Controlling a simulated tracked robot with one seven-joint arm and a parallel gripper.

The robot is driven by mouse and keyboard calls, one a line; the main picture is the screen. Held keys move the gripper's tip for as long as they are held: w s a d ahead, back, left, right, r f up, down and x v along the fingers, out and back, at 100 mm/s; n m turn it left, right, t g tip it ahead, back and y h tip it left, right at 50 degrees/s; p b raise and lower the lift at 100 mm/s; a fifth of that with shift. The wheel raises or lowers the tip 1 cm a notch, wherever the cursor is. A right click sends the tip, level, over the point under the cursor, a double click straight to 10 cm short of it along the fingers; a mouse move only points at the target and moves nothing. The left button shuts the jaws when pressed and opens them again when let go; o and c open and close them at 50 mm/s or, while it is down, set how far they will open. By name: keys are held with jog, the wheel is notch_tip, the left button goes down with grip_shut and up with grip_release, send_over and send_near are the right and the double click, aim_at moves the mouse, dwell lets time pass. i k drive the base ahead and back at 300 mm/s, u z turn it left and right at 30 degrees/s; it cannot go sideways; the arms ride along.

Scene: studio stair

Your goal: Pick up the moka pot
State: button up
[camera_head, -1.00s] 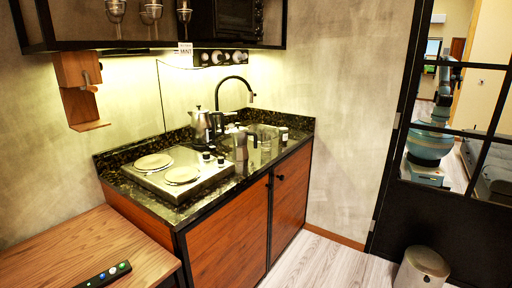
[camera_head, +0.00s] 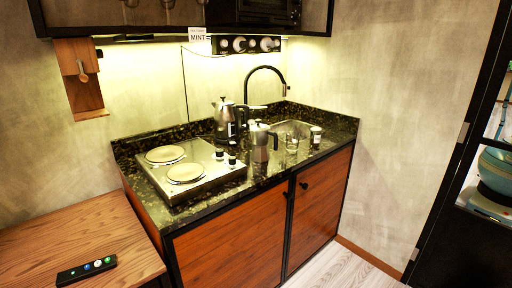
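The moka pot (camera_head: 260,143) is silver with a dark handle on its right side. It stands upright on the dark granite counter (camera_head: 206,201), just right of the hot plate and in front of the sink. A taller silver kettle (camera_head: 225,119) stands behind it to the left. My gripper is not in view, so its state and distance from the pot do not show.
The two-burner hot plate (camera_head: 196,173) fills the counter's left. A glass (camera_head: 292,144) and a small jar (camera_head: 316,135) stand right of the pot. A black faucet (camera_head: 266,69) rises behind. A wooden table (camera_head: 45,238) with a remote (camera_head: 86,270) is front left.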

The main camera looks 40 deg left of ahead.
aim_at(260, 152)
jog(key=u, duration=0.45)
jog(key=i, duration=1.1)
jog(key=u, duration=0.8)
jog(key=i, duration=0.75)
jog(key=u, duration=0.25)
jog(key=k, duration=0.85)
jog(key=u, duration=0.2)
jog(key=i, duration=0.85)
jog(key=z, duration=0.15)
